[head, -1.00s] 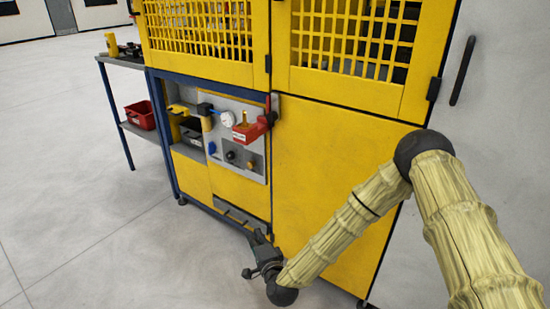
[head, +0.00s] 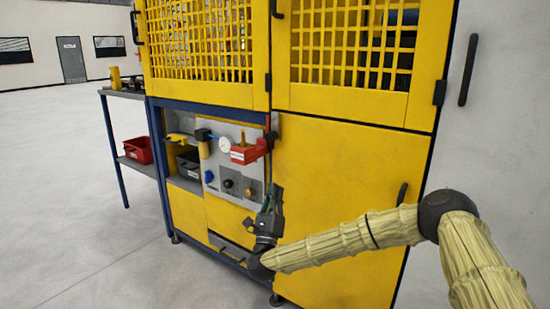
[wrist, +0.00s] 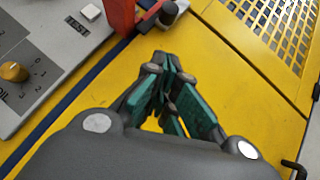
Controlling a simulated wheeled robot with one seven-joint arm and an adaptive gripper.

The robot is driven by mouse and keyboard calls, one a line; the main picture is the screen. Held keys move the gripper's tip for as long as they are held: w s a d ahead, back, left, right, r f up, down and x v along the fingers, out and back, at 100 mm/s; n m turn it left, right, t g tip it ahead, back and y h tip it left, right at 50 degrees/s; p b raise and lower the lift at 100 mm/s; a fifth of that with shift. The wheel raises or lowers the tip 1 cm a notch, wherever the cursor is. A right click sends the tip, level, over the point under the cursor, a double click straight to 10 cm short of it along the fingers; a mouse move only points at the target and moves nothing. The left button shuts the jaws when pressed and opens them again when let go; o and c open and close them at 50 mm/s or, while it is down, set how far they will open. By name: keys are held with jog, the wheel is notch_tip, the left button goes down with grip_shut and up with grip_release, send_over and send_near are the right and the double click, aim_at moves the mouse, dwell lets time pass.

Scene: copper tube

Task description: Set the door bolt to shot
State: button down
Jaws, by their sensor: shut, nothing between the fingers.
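My gripper (head: 273,192) points upward in front of the machine's yellow lower door (head: 345,165), near the door's left edge. In the wrist view its teal-padded fingers (wrist: 168,68) are together with nothing between them. Ahead of the fingertips, at the top of the wrist view, a dark round-ended knob on a grey part (wrist: 165,13) sits beside a red part (wrist: 121,16). It could be the door bolt, but I cannot tell for sure, nor its position. The fingers are apart from it. In the head view, the bolt is too small to make out.
A grey control panel (head: 226,182) with knobs, a gauge (head: 224,145) and a red box (head: 244,155) is left of the gripper. A black door handle (head: 402,194) is at the right. A side shelf holds a red bin (head: 138,150). The floor in front is clear.

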jog(key=b, duration=0.4)
send_near(277, 129)
jog(key=w+d+f, duration=0.1)
jog(key=w+f, duration=0.1)
jog(key=w, duration=0.2)
jog(key=shift+w+r, duration=0.2)
jog(key=shift+r, duration=0.25)
notch_tip(277, 129, up, 5)
jog(key=shift+r+p, duration=0.15)
jog(key=shift+p, duration=0.6)
